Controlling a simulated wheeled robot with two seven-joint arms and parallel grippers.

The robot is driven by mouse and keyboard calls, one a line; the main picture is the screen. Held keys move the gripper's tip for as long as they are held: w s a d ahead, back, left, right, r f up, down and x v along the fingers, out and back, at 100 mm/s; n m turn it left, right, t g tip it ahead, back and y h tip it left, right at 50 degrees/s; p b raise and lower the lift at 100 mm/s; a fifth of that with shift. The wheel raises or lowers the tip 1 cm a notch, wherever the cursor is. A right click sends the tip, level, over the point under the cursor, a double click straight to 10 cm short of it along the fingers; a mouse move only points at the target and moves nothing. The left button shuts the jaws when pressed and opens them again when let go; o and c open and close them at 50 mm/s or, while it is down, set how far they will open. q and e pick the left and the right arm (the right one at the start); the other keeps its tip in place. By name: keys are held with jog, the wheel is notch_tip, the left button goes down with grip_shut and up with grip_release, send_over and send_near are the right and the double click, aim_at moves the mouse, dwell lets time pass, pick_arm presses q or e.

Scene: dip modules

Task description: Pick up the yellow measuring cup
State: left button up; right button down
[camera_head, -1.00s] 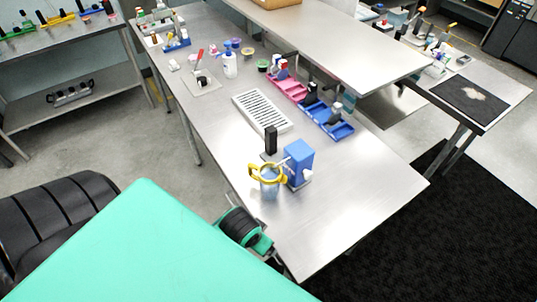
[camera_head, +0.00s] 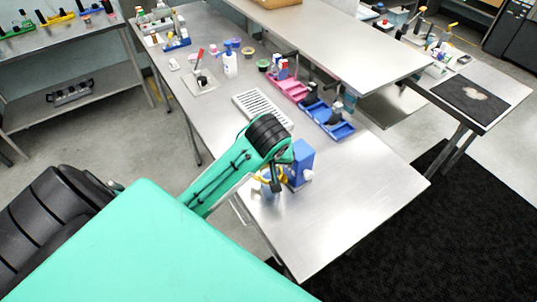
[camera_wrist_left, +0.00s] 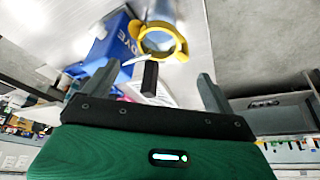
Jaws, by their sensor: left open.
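The measuring cup, a clear cup with a yellow rim and handle, stands on the metal table beside a blue box. In the head view my left arm covers much of the cup (camera_head: 264,179). In the left wrist view the cup's yellow rim (camera_wrist_left: 181,44) shows just beyond the fingers. My left gripper (camera_head: 276,184) is over the cup in the head view. In the left wrist view the gripper (camera_wrist_left: 155,80) has its fingers spread, with no cup between them. My right gripper is not in view.
The blue box (camera_head: 300,160) stands right beside the cup. A black upright piece (camera_wrist_left: 150,78) shows between the fingers in the left wrist view. A white slotted rack (camera_head: 248,103), a pink tray (camera_head: 292,90) and a blue tray (camera_head: 340,130) lie farther back. The table's front right is clear.

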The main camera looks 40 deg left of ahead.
aim_at(270, 174)
pick_arm(q)
jog(key=p+x, duration=0.1)
jog(key=x, duration=0.6)
jog(key=shift+s, duration=0.1)
jog(key=shift+f+p, duration=0.55)
jog(key=p+x, duration=0.1)
jog(key=x, duration=0.2)
jog(key=shift+d+f+p, duration=0.15)
jog(key=shift+f+p, duration=0.05)
jog(key=shift+p, duration=0.1)
jog(key=shift+f, duration=0.35)
jog(key=shift+w+f, duration=0.15)
jog(key=shift+w, duration=0.1)
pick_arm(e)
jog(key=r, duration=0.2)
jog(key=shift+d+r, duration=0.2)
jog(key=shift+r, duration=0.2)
pick_arm(q)
jog(key=c, duration=1.3)
jog(key=shift+c, duration=1.1)
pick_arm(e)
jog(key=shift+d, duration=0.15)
